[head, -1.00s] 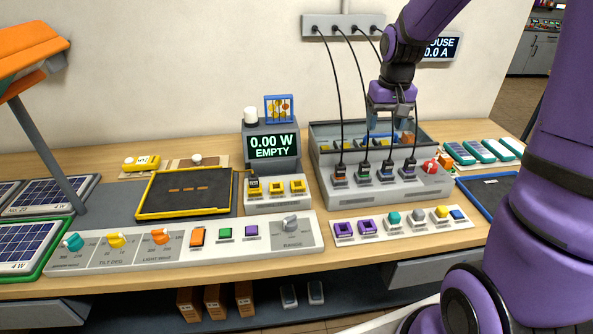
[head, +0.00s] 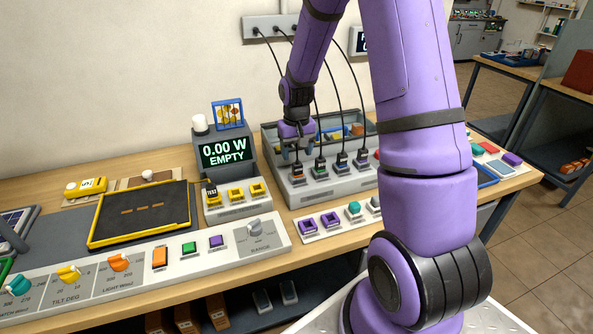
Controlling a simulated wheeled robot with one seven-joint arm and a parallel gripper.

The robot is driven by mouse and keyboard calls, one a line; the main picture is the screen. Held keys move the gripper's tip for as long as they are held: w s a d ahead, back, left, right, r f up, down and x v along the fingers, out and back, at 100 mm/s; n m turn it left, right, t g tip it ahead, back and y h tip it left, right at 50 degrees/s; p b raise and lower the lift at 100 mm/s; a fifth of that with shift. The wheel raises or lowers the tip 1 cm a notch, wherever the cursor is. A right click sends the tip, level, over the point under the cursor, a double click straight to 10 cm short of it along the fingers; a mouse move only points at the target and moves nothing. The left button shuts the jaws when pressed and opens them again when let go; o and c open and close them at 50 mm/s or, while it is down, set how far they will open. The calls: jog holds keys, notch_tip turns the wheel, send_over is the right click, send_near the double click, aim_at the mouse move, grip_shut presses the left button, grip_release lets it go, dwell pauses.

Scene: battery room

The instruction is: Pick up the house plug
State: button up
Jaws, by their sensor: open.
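Several dark plugs on black cords stand in a row on the grey socket box (head: 340,187). No readable label shows which is the house plug. My gripper (head: 297,149) is open, pointing down just above and behind the leftmost plug, apart from it as far as I can see. Its fingertips are small and partly unclear.
The cords hang from a grey wall strip (head: 270,27) and pass close by my gripper. An open grey bin (head: 268,139) lies behind the plugs. A meter (head: 227,152) reads 0.00 W EMPTY. Purple, teal and other controls stand in front. My arm hides the right side.

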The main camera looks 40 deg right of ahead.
aim_at(297, 163)
notch_tip(297, 163, down, 5)
jog(key=shift+s+d+r, duration=0.1)
jog(key=shift+c, duration=0.3)
jog(key=c, duration=0.9)
